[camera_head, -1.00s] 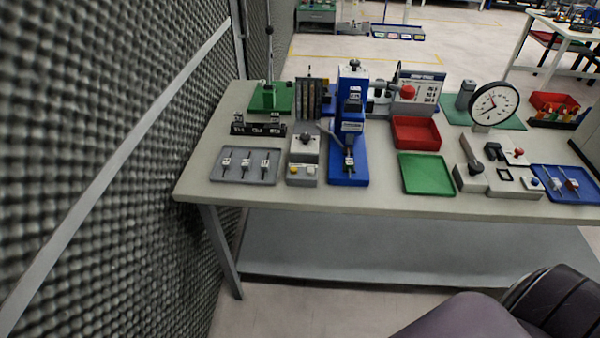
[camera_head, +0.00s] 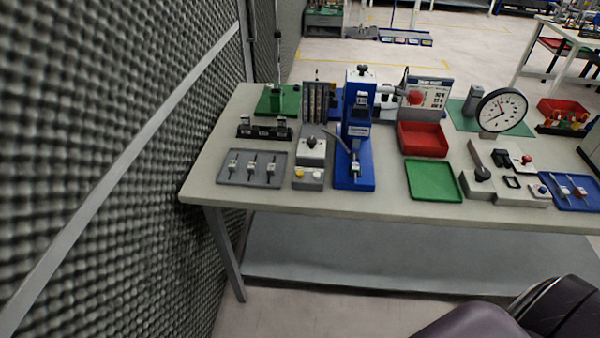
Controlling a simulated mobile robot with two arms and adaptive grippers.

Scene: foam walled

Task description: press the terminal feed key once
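A small grey box (camera_head: 309,178) with a yellow and a white button on its front stands near the front edge of the bench, left of the blue press (camera_head: 354,150). A grey unit with a dark knob (camera_head: 311,147) is right behind it. I cannot read any label that tells which key is the terminal feed key. Neither of my grippers is in view.
The bench (camera_head: 400,205) also bears a grey tray (camera_head: 233,178), a green tray (camera_head: 433,194), a red bin (camera_head: 446,141), a dial gauge (camera_head: 497,116) and a blue tray (camera_head: 590,203). A foam wall (camera_head: 110,180) closes the left side.

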